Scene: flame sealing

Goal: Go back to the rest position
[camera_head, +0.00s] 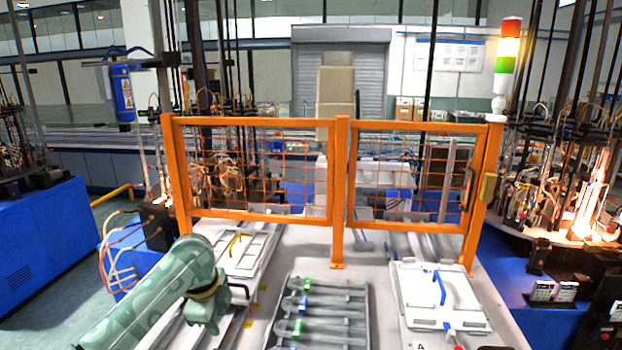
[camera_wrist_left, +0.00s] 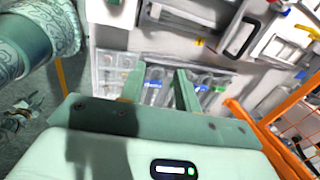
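My left arm comes in from the lower left of the head view, with its green wrist (camera_head: 208,305) bent down left of the tube tray. The fingertips are hard to make out there. In the left wrist view my left gripper (camera_wrist_left: 158,78) shows two green fingers standing apart, with nothing held between them. The grey tube tray (camera_head: 357,325) holds several clear tubes with blue and green parts, and it lies beyond the fingers in the wrist view (camera_wrist_left: 133,60). My right gripper is not in view.
A white fixture with a yellow handle (camera_head: 237,243) is left of the tray. Another with a blue handle (camera_head: 439,288) is right. An orange mesh fence (camera_head: 340,190) crosses behind. Lit burner machines (camera_head: 590,200) stand at the right, and a blue cabinet (camera_head: 40,240) at the left.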

